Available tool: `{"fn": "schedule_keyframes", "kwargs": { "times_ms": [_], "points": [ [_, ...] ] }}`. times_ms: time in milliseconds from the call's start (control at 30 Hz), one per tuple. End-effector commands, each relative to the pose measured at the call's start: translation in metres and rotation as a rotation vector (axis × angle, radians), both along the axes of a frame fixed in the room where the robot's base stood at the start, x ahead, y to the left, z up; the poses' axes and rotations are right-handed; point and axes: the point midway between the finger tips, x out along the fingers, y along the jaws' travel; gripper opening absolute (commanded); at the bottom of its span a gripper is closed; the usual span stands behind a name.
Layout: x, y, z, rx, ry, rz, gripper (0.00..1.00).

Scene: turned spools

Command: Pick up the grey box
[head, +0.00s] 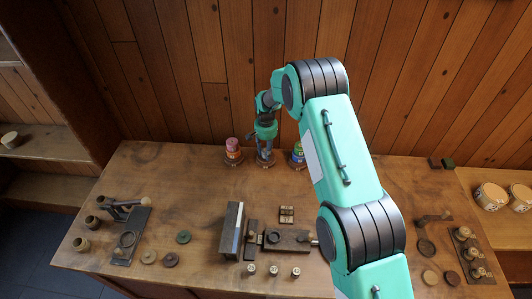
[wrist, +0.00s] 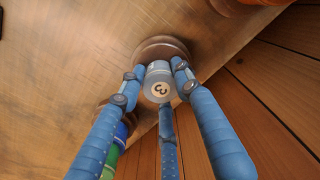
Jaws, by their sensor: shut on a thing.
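A stand with pink and orange pieces (head: 233,149) is close on the left, and a blue and green stack (head: 298,152) close on the right. The wooden wall (head: 215,60) is just behind. A vise-like block (head: 231,230) and tools occupy the bench front.

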Motion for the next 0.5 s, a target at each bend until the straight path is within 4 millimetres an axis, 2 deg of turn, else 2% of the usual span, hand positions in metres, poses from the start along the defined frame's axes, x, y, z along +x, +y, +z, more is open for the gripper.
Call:
{"fn": "schedule_keyframes", "kwargs": {
  "times_ms": [267,467,500],
  "points": [
    [0.001,0.0,0.013,0.001,-0.001,0.0,0.15],
    [0.001,0.0,0.037,0.001,-0.002,0.0,0.15],
    [-0.005,-0.002,0.036,-0.001,0.001,0.0,0.15]
  ]
}}
